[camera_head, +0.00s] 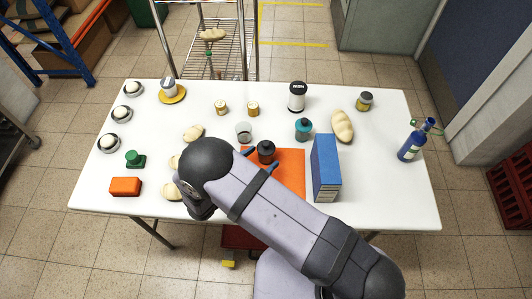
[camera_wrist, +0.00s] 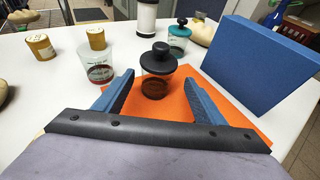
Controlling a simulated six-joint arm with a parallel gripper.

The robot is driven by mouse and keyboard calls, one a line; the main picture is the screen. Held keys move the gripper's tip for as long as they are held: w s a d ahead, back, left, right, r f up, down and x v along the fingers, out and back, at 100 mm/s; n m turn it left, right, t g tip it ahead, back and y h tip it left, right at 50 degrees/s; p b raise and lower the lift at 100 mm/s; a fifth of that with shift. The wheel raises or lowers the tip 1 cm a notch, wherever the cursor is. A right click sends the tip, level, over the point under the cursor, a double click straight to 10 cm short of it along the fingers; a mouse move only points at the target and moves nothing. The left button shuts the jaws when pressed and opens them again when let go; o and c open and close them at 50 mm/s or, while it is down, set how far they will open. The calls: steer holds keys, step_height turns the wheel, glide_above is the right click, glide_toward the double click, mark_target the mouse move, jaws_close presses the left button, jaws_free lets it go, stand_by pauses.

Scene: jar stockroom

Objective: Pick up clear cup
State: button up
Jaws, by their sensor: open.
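The clear cup (camera_head: 243,130) stands upright on the white table, just behind the orange mat. In the wrist view the clear cup (camera_wrist: 97,66) is at the left, beyond my left finger, with a reddish-brown patch low on it. My gripper (camera_wrist: 160,76) is open, its two blue fingers apart and low over the mat. It also shows in the head view (camera_head: 261,161), partly hidden by my arm. A dark jar with a black lid (camera_wrist: 156,72) stands in line with the gap between the fingertips; nothing is gripped.
A blue box (camera_head: 326,168) stands upright on the right of the orange mat (camera_head: 288,165). A teal jar (camera_head: 304,130) and a black-lidded white jar (camera_head: 297,98) stand behind. Two small tan-lidded jars (camera_head: 221,107) are behind the cup. Pale lumps (camera_head: 193,133) lie left.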

mark_target(261, 157)
steer(key=shift+a+p+x, duration=0.2)
steer(key=shift+p+x, duration=0.5)
steer(key=shift+x, duration=1.45)
steer(key=shift+w, duration=0.1)
steer(key=c, duration=1.1)
steer(key=shift+r, duration=0.2)
steer(key=shift+r+b, duration=0.85)
steer(key=shift+r, duration=4)
